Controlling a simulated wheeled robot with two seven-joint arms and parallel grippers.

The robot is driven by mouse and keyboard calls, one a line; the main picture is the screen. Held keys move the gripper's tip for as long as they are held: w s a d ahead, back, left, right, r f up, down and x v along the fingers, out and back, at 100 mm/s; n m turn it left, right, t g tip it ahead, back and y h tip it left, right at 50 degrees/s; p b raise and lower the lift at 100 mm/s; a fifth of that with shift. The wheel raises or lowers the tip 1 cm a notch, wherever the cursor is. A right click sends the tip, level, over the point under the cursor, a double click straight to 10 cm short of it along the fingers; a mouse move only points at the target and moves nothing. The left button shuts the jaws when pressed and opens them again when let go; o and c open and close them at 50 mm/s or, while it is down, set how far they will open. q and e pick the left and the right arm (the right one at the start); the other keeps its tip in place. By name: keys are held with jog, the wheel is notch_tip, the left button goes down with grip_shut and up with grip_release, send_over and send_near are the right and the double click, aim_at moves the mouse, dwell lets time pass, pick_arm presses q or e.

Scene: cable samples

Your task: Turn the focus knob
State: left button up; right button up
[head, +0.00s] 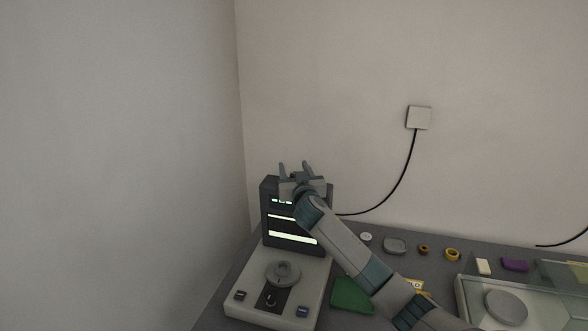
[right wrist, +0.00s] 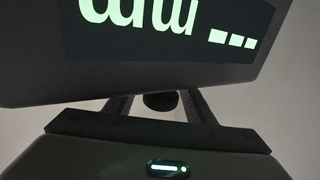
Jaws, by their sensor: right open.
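The instrument (head: 318,270) stands at the table's left end, with a dark upright tower (head: 266,225) carrying lit displays. Its pale base bears a grey round dial-like part (head: 284,272) and a small dark panel with a knob-like part (head: 270,299). My right gripper (head: 295,167) is open at the top of the tower, fingers pointing up in the head view. In the right wrist view, a dark round thing (right wrist: 160,101), possibly the focus knob, shows between the fingers, partly hidden. I cannot tell whether they touch it. A lit display (right wrist: 165,30) fills the top. My left gripper is out of view.
A green pad (head: 350,294) lies right of the instrument, partly behind my right arm. Several small pieces, including a yellow ring (head: 452,254) and a purple block (head: 515,265), line the table's back. A clear case (head: 468,300) stands at right. Walls close the left and back.

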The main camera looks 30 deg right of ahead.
jog(key=c, duration=1.1)
jog(key=shift+y, duration=0.3)
jog(key=n+y+p, duration=0.1)
jog(key=n+y, duration=0.1)
jog(key=a+n+t+y+p, duration=0.1)
jog(key=n+y, duration=0.1)
jog(key=y, duration=0.1)
jog(key=shift+w+a+r+p, duration=0.1)
jog(key=shift+w+r+p, duration=0.05)
jog(key=shift+p, duration=0.2)
jog(key=shift+a+n+y, duration=0.2)
jog(key=shift+n+y, duration=0.2)
jog(key=shift+y, duration=0.5)
jog(key=o, duration=1.1)
